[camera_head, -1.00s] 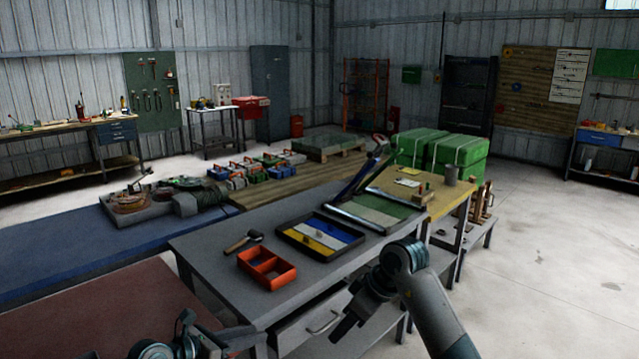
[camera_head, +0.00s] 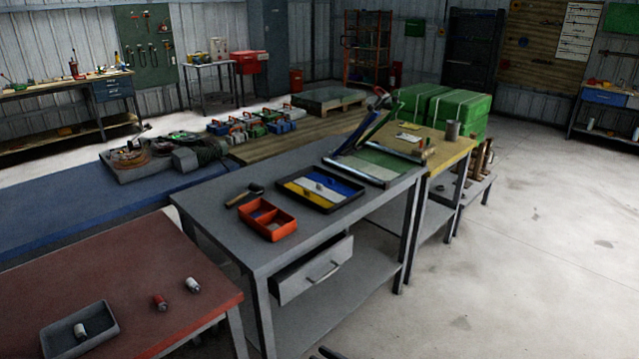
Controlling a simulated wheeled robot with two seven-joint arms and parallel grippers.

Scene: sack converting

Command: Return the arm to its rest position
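Only a small dark piece of my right gripper (camera_head: 328,352) shows at the bottom edge of the head view, below the grey bench (camera_head: 225,235). The rest of it is cut off, so its fingers cannot be judged. It appears apart from the bench and the drawer. My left gripper and arm are not in view.
The bench's drawer (camera_head: 315,272) sticks out at the front. An orange tray (camera_head: 268,232), a hammer (camera_head: 245,195) and a dark tray with coloured strips (camera_head: 320,207) lie on top. A red table (camera_head: 120,275) carries a grey bin (camera_head: 80,340) and small rolls. Floor at right is clear.

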